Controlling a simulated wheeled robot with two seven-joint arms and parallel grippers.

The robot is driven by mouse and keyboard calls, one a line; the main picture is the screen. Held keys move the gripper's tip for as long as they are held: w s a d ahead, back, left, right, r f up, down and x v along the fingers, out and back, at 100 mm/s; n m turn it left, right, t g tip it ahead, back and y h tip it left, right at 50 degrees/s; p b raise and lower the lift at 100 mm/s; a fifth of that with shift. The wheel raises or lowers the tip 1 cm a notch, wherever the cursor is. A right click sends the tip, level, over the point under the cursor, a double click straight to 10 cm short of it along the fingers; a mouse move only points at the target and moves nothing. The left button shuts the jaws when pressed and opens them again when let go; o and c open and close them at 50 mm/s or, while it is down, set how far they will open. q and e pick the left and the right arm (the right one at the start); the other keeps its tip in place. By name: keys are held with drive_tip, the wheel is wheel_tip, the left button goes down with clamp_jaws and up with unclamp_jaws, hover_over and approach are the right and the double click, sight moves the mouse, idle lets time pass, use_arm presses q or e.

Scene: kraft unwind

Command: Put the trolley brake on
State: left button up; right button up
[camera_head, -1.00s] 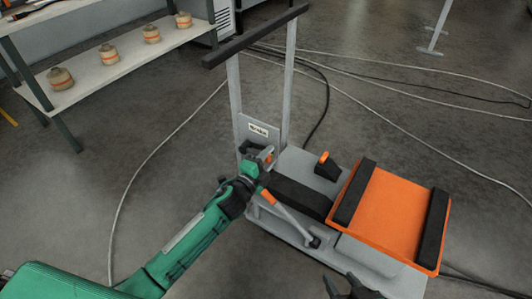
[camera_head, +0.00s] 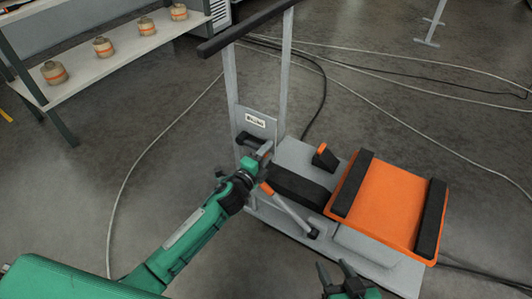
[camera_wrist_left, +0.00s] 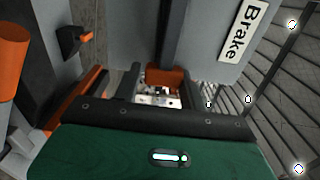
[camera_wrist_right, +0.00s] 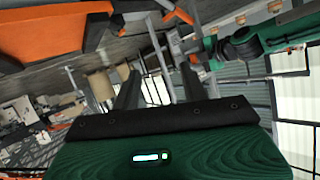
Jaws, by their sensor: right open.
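The trolley has a grey deck (camera_head: 362,243) and a tall upright frame (camera_head: 232,85) with a plate labelled "Brake" (camera_head: 256,121), which also shows in the left wrist view (camera_wrist_left: 238,32). A dark bar (camera_head: 252,141) sits just below the label. A grey lever with an orange grip (camera_head: 290,208) slants along the deck's near side. My left gripper (camera_head: 259,156) is beside the plate, below the label and above the orange grip. My right gripper (camera_head: 336,273) is open and empty at the deck's near edge.
An orange platform with black strips (camera_head: 388,211) covers the deck's right part. A black wedge with an orange tip (camera_head: 324,157) stands behind. A shelf with several canisters (camera_head: 103,47) is at upper left. Cables (camera_head: 400,125) cross the floor; the left floor is mostly clear.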

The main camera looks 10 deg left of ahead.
use_arm(q)
drive_tip(key=shift+o, duration=1.3)
drive_tip(key=shift+s, duration=0.1)
drive_tip(key=p+v, duration=0.1)
drive_tip(key=v, duration=1.2)
drive_tip(key=shift+s, duration=0.3)
use_arm(e)
drive_tip(key=shift+d+g+h, duration=0.4)
drive_tip(key=shift+d+g, duration=0.2)
drive_tip(key=shift+d, duration=0.2)
use_arm(q)
drive_tip(key=shift+a, duration=0.1)
use_arm(e)
drive_tip(key=shift+s+f, duration=0.25)
drive_tip(key=shift+f, duration=0.05)
